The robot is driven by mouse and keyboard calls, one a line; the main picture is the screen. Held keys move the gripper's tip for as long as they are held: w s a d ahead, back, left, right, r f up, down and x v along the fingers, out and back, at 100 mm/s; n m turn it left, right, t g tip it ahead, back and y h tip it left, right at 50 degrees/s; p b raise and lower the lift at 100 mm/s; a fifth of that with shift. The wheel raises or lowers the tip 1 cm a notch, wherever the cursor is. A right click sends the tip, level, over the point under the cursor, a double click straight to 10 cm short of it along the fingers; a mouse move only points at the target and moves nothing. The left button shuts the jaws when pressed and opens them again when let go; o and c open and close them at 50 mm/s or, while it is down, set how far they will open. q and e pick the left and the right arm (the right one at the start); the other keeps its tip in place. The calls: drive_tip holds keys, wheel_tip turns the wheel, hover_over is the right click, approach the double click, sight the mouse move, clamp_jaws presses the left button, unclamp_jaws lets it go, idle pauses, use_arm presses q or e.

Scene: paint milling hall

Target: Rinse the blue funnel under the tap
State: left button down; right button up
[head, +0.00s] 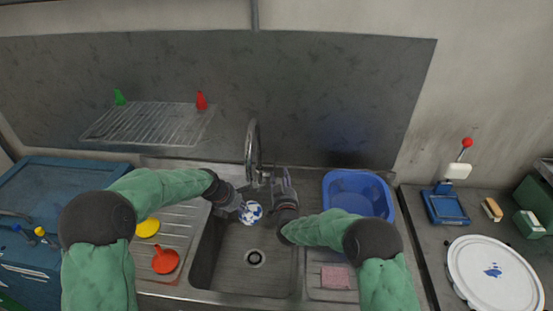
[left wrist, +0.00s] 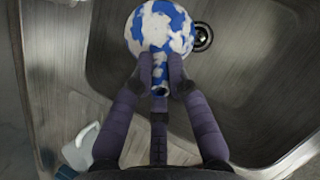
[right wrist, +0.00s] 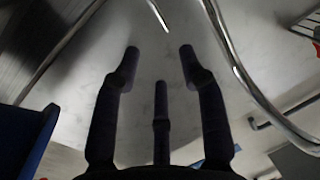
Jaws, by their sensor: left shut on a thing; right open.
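The blue funnel (head: 251,212) is covered with white patches. My left gripper (head: 237,206) is shut on its narrow end and holds it over the sink basin. In the left wrist view the funnel (left wrist: 160,30) has its wide part beyond the fingertips (left wrist: 160,78). The chrome tap (head: 252,142) arches up behind the basin. I see no water running from it. My right gripper (head: 284,186) is open beside the tap's base, on its right. In the right wrist view its fingers (right wrist: 160,55) are apart with nothing between them.
The sink basin (head: 232,270) has a drain (head: 255,258). A blue tub (head: 372,182) stands right of it, with a pink sponge (head: 335,277) in front. A red funnel (head: 165,260) and yellow item (head: 148,228) lie left. A wire rack (head: 150,125) hangs behind.

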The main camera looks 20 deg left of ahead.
drive_tip(key=x, duration=1.1)
drive_tip(key=shift+w+a+f, duration=0.25)
drive_tip(key=shift+a, duration=0.15)
clamp_jaws()
